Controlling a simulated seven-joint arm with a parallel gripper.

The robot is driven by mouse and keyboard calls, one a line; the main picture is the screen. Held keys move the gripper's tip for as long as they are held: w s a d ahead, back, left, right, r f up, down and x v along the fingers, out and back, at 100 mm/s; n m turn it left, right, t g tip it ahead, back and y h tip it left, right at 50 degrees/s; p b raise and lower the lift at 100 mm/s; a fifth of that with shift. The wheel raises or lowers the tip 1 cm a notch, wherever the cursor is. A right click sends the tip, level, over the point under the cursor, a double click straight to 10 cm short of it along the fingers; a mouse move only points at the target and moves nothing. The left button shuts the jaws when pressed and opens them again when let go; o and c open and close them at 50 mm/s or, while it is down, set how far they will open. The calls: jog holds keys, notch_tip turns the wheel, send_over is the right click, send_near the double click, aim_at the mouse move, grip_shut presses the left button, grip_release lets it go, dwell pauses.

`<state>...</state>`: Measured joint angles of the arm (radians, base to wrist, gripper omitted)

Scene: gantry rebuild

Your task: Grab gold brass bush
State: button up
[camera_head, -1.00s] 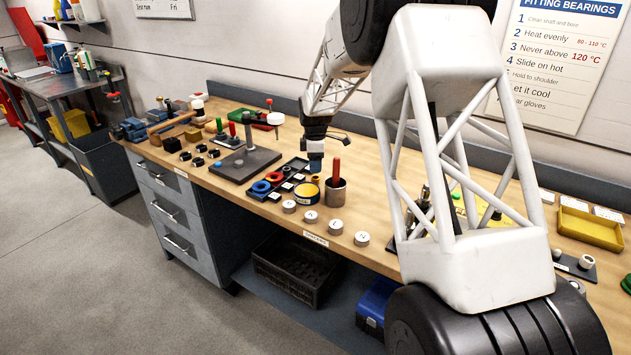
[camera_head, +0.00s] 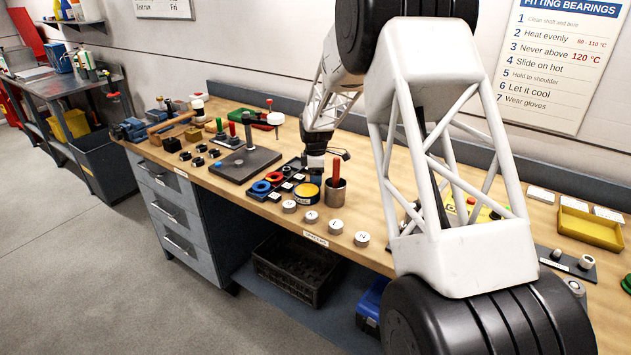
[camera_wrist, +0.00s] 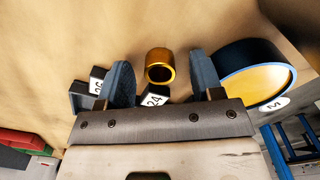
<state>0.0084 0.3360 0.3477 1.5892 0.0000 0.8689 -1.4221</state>
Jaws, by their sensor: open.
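The gold brass bush (camera_wrist: 160,66) is a short hollow ring in the wrist view, its bore facing the camera. It lies between the two spread fingers of my gripper (camera_wrist: 159,62), with a visible gap on each side. My gripper is open and holds nothing. In the head view my gripper (camera_head: 315,172) is low over the bench, behind the round yellow tin; I cannot make out the bush there.
A blue-rimmed yellow tin (camera_wrist: 255,80) is close beside the right finger in the wrist view. Small blocks labelled 24 (camera_wrist: 155,97) and 26 (camera_wrist: 97,80) are near the left finger. A cup with a red handle (camera_head: 336,190) stands right of my gripper.

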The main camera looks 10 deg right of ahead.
jog(key=shift+f, duration=0.15)
dwell(0.4)
jog(key=c, duration=1)
notch_tip(320, 180, up, 10)
dwell(0.3)
dwell(0.5)
